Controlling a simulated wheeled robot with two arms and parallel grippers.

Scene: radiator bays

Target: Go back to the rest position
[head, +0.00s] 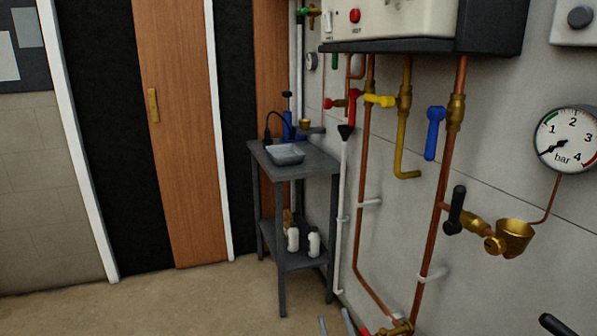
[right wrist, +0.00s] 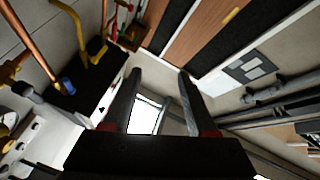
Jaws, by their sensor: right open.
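My right gripper (head: 334,315) shows at the bottom edge of the head view as two grey fingertips, apart, low in front of the wall pipes. In the right wrist view its two dark fingers (right wrist: 159,72) are spread with nothing held between them. The rest of the right arm is out of the head view. My left gripper is in neither view.
Copper pipes with a blue lever (head: 435,133), a black lever (head: 455,210) and a pressure gauge (head: 568,139) line the right wall below a boiler (head: 395,22). A grey trolley (head: 325,161) holding a tray (head: 285,154) stands behind. Floor at left is clear.

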